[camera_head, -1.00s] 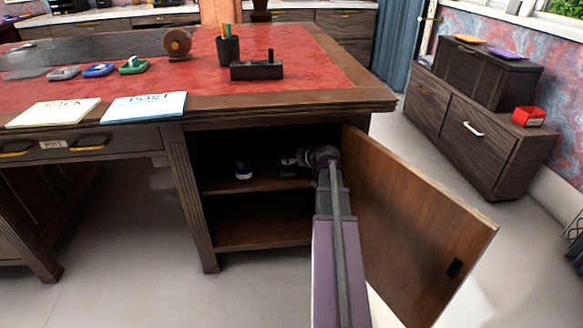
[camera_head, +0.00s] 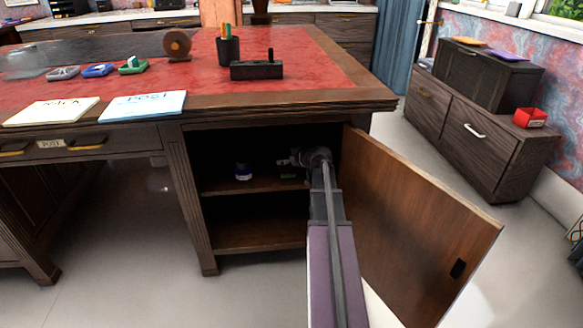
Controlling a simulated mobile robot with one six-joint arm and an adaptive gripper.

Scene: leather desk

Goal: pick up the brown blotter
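I cannot pick out a brown blotter with certainty. My gripper (camera_head: 291,159) is inside the open desk cupboard (camera_head: 262,232), over its upper shelf (camera_head: 222,186). It is small and dark there, so I cannot tell whether its fingers are open or shut or hold anything. A small green thing (camera_head: 288,175) lies on the shelf just below the gripper, partly in shadow. A small blue and white jar (camera_head: 243,171) stands on the shelf to the left of the gripper. The back of the cupboard is too dark to read.
The cupboard door (camera_head: 415,225) stands open close to the right of my arm. On the red desk top (camera_head: 310,62) are a black box with a knob (camera_head: 257,70), a pen cup (camera_head: 228,50) and a round brown object (camera_head: 177,44). The lower cupboard shelf looks empty.

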